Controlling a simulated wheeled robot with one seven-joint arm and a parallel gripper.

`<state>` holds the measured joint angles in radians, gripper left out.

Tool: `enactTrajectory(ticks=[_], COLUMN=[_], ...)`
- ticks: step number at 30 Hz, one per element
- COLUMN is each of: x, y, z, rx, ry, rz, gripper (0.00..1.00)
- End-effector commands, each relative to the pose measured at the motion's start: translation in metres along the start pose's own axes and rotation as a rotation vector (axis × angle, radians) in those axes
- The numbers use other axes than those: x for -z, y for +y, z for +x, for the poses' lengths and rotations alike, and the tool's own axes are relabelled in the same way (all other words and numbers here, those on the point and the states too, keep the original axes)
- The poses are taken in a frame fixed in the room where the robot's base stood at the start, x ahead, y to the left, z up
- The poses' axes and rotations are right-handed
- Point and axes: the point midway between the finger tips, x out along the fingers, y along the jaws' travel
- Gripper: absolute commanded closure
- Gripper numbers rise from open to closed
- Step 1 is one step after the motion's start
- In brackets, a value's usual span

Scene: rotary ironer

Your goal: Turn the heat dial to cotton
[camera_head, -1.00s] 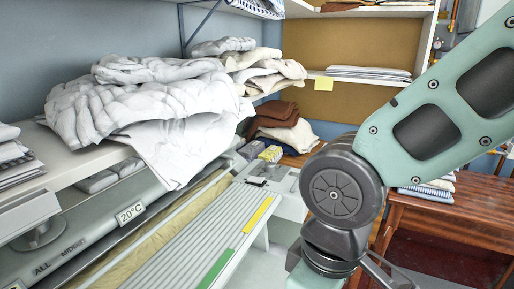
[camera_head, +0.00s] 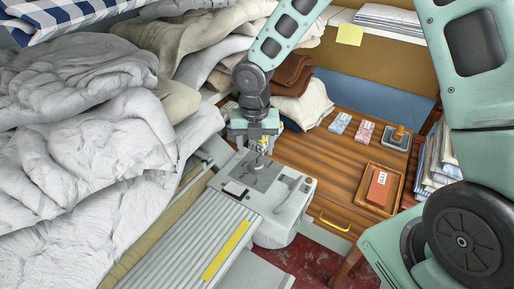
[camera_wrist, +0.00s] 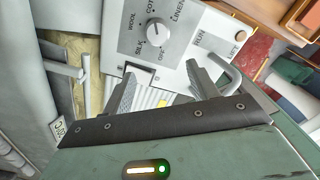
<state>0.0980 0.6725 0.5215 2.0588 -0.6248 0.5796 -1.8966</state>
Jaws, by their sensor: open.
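The grey heat dial (camera_wrist: 157,32) sits on the ironer's pale control panel (camera_wrist: 186,70) in the wrist view. Labels around it read SILK, WOOL, COT… and LINEN, with a further small label below. The exact setting of its pointer is too small to tell. My gripper (camera_wrist: 168,88) is open and empty, its fingers apart in front of the panel, with the dial beyond them. In the head view my gripper (camera_head: 260,150) points down over the far end of the panel (camera_head: 262,204) and largely hides the dial.
A curved handle (camera_wrist: 226,74) beside the RUN label and a round brown button (camera_wrist: 240,36) are right of the dial. White linen (camera_head: 90,130) is heaped at left. A wooden table (camera_head: 330,160) holds a tray (camera_head: 364,203) and small packets. A ribbed board (camera_head: 185,240) extends toward me.

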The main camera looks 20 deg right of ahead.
Motion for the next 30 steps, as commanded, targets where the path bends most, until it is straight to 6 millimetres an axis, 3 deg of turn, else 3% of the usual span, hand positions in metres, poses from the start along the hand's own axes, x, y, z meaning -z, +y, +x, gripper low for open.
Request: enactTrajectory(ticks=[3, 7, 21, 30], x=[-0.016, -0.023, -0.023, -0.024], y=[-0.003, -0.004, -0.003, -0.003], z=[0.004, 0.011, 0.073, 0.084], rx=[-0.01, -0.014, -0.014, -0.015], ry=[0.003, 0.0, 0.0, -0.001], rz=[-0.141, -0.211, -0.22, -0.218], gripper=[0.41, 0.41, 0.41, 0.41])
